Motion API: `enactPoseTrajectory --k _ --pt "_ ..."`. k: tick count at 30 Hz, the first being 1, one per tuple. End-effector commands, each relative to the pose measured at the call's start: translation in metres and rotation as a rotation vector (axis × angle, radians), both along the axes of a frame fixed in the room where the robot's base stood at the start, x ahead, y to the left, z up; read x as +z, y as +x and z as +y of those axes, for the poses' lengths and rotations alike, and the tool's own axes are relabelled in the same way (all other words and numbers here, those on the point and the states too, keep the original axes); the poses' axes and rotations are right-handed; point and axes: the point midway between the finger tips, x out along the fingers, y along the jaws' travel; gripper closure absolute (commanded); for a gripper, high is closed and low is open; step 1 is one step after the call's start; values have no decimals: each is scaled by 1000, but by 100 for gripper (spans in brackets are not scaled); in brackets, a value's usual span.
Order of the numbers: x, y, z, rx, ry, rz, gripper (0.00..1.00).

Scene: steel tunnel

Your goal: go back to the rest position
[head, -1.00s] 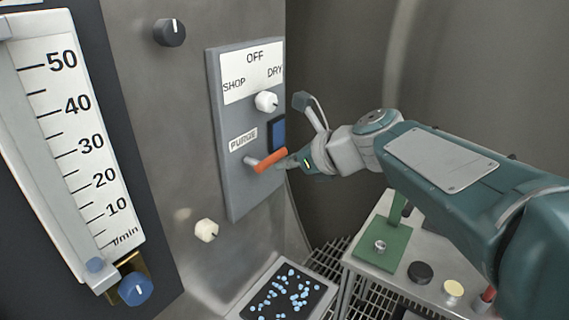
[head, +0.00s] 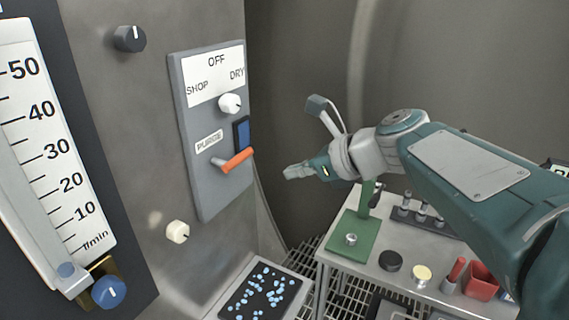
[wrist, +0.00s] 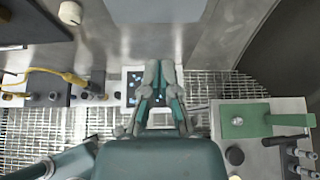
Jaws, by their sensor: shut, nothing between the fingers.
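My gripper (head: 297,173) is shut and empty, held in the air to the right of the grey control panel (head: 205,190). The fingertips are apart from the orange purge lever (head: 237,160), with a clear gap between them. The panel carries a white selector knob (head: 230,103) under the labels SHOP, OFF and DRY, and a dark blue square (head: 241,133). In the wrist view my gripper (wrist: 159,66) points away from the camera with its fingers together, above a tray with blue bits (wrist: 132,90).
A metal bench (head: 335,250) stands below my arm with a green stand (head: 352,232), a black puck (head: 390,261), a yellow-topped puck (head: 422,274) and a red cup (head: 482,280). A flow gauge (head: 40,140) is at the left. Grating floor (wrist: 60,125) lies below.

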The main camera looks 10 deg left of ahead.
Motion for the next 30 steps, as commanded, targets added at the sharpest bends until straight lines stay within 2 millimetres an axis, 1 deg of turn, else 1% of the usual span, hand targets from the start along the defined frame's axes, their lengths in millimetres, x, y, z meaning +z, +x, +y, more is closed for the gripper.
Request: enactPoseTrajectory --k 2,4,8,12,14,18,21,25,27,30 --pt "-4 -9 -7 30 -59 -55 100" --pt "-13 -23 -19 88 -162 -144 100" --pt "-38 -56 -48 256 -426 -353 100" --pt "-65 -90 -83 482 -709 -554 100" --pt "-76 -104 -98 593 -826 -627 100" --pt "-101 -137 -132 883 -1089 -775 100" --pt "-118 -158 -156 1109 -1250 -850 100" --pt "-133 -177 -178 1350 -1393 -906 100" --pt "-138 -182 -185 1434 -1434 -918 100" --pt "-141 -186 -189 1489 -1456 -925 100"
